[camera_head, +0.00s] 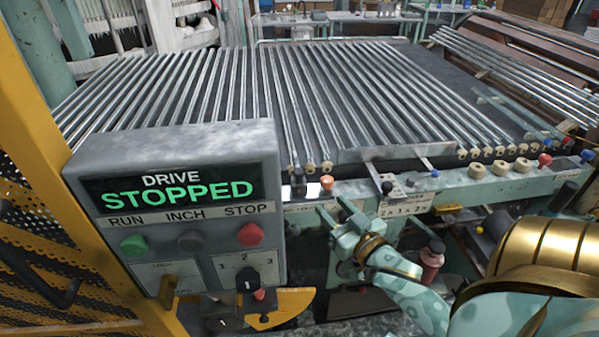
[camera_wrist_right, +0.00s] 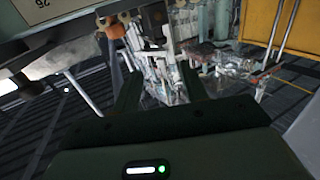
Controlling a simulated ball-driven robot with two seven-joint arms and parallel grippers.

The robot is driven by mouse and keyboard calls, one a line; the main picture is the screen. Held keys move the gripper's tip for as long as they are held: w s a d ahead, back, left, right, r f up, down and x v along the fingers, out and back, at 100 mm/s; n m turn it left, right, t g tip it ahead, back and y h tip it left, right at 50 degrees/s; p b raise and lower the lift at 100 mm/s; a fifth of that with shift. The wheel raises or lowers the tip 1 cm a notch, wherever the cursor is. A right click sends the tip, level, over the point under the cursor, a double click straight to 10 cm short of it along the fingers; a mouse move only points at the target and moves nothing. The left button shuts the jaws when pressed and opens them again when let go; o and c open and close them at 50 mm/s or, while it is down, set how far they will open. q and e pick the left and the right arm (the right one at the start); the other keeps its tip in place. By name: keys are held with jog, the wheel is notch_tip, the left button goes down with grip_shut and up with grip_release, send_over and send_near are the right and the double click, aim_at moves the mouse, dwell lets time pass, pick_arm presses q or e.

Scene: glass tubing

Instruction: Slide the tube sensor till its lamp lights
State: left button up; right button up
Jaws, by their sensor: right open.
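My right gripper (camera_head: 334,209) is open and empty in the head view, just in front of the machine's front rail (camera_head: 455,192). A small dark block with a rod (camera_head: 387,187), possibly the tube sensor, sits on that rail, right of my fingers and apart from them. Another dark fitting (camera_head: 298,188) stands left of my fingers, beside an orange knob (camera_head: 326,182) and a small white bright patch. I cannot tell which fitting is the sensor, or whether a lamp is lit. In the right wrist view my dark fingers (camera_wrist_right: 160,88) are spread with nothing clearly between them. My left gripper is not in view.
A grey control box (camera_head: 180,165) reads DRIVE STOPPED and blocks the front left. Many glass tubes (camera_head: 270,95) lie on the bed behind the rail. A yellow guard (camera_head: 60,200) stands at left. A red bottle (camera_head: 432,262) is below the rail.

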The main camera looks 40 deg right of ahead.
aim_at(301, 175)
jog(key=w, duration=0.5)
jog(key=w+d+b, duration=0.1)
jog(key=w, duration=0.4)
jog(key=w+d+b, duration=0.1)
jog(key=w, duration=0.4)
jog(key=shift+d, duration=0.15)
jog(key=shift+c, duration=0.3)
